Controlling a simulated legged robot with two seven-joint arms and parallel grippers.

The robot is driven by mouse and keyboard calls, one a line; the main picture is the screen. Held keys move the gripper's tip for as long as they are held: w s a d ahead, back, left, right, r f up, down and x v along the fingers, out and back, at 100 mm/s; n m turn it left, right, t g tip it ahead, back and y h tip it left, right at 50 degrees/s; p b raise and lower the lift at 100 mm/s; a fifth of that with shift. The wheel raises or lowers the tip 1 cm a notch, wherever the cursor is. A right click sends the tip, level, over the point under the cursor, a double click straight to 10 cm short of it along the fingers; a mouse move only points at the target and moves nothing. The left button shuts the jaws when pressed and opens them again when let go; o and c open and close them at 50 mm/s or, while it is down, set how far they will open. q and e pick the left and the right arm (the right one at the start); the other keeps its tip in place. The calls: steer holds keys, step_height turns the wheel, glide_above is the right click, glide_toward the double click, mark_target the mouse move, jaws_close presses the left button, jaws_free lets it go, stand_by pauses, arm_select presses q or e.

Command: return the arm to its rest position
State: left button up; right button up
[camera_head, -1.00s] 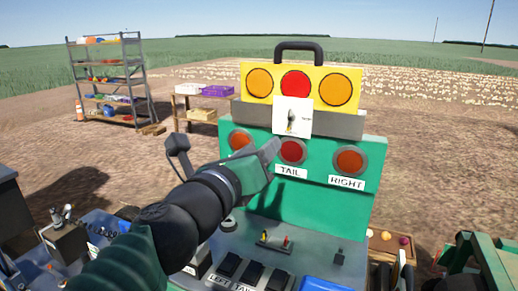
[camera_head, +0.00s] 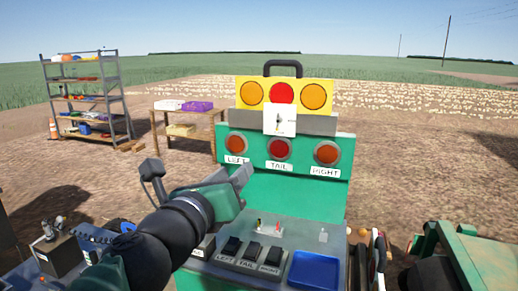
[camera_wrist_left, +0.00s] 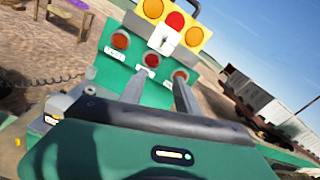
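My left arm reaches in from the lower left in the head view. Its gripper (camera_head: 240,174) is in front of the green panel (camera_head: 300,195), just below the LEFT label. In the left wrist view its two fingers (camera_wrist_left: 159,88) stand apart with nothing between them, pointing toward the panel. The fingers look clear of the panel, though the exact gap is hard to judge.
A yellow light box (camera_head: 313,95) with a black handle stands atop the panel. Switches (camera_head: 248,250) and a blue tray (camera_head: 314,269) are on the console below. A shelf rack (camera_head: 88,95) and a wooden table (camera_head: 178,118) stand behind left.

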arm_select(q)
steer(key=s+a+f+m+g+y, duration=0.1)
steer(key=a+f+m+g, duration=0.2)
steer(key=f+m, duration=0.75)
steer(key=a+f+m+g+y, duration=0.1)
steer(key=a+f+m+g, duration=0.35)
steer(key=f, duration=1.05)
steer(key=s+a+f+m+g+y, duration=0.1)
steer(key=s+a+f+m+g, duration=0.2)
steer(key=s+f+m, duration=0.6)
steer(key=s+a+f+m+g+y, duration=0.2)
steer(key=s+f+m, duration=0.6)
steer(key=f+m, duration=0.4)
step_height(320, 180, down, 2)
steer(key=shift+s+a+f+g, duration=0.1)
steer(key=shift+s+a+g, duration=0.25)
steer(key=shift+a+g, duration=0.55)
